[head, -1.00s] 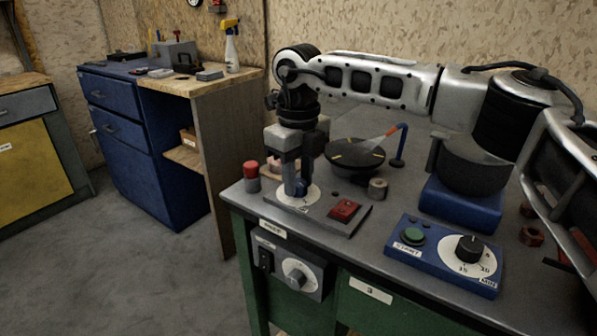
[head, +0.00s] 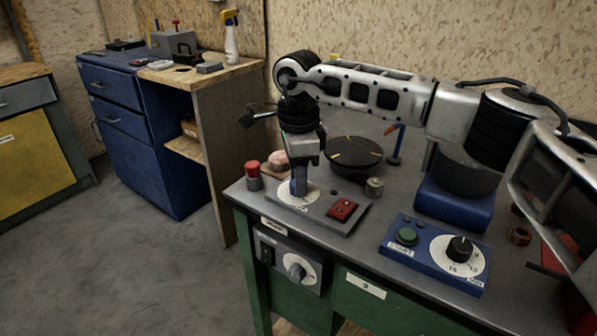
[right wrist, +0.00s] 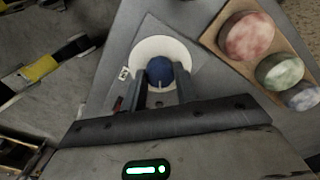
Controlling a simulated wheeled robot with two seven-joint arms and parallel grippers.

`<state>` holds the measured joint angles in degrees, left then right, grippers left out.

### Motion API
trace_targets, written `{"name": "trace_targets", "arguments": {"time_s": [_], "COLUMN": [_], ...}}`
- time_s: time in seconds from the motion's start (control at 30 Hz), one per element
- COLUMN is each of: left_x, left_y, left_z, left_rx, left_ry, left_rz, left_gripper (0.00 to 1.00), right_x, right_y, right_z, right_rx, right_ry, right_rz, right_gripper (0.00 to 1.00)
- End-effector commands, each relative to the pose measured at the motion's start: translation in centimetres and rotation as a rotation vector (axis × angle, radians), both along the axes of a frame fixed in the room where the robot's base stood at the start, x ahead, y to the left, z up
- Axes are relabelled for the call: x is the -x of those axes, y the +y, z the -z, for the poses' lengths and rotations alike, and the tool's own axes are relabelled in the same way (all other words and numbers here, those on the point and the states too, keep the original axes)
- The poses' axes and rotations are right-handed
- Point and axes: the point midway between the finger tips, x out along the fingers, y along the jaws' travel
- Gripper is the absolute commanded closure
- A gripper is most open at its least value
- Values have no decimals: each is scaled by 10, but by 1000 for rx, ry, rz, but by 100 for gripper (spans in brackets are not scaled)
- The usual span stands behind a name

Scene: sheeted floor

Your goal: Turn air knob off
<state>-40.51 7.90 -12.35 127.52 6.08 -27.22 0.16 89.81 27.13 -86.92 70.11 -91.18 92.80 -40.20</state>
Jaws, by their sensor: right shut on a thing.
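The air knob is a blue knob (head: 299,187) on a round white dial (head: 284,197), set in a grey plate on the green bench. My right gripper (head: 300,176) points straight down over it, with its fingers seen nearly edge-on in the head view. In the right wrist view the blue knob (right wrist: 160,69) sits between the two fingers of my right gripper (right wrist: 162,80), which is shut on it. A pale mark shows on the knob's near side. The dial's lettering is too small to read. My left gripper is not in view.
A red rocker switch (head: 341,209) is on the same plate. A red-topped post (head: 253,175) stands left of it, and a dark round turntable (head: 353,155) behind. A blue timer box (head: 433,256) is at right. A knob box (head: 288,262) hangs on the bench front.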

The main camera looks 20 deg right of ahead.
Motion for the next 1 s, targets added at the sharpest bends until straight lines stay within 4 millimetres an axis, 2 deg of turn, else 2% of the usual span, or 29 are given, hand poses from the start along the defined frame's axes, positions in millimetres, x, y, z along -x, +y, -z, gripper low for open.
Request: {"name": "trace_targets", "arguments": {"time_s": [0.6, 1.0], "left_x": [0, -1], "left_y": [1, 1], "left_z": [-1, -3], "left_rx": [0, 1], "left_ry": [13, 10], "left_rz": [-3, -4], "left_gripper": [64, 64], "right_x": [0, 0], "right_y": [1, 1], "right_z": [0, 0], "right_rx": [-1, -1], "right_ry": [-2, -2], "right_rz": [-586, -890], "right_gripper": [93, 93]}}
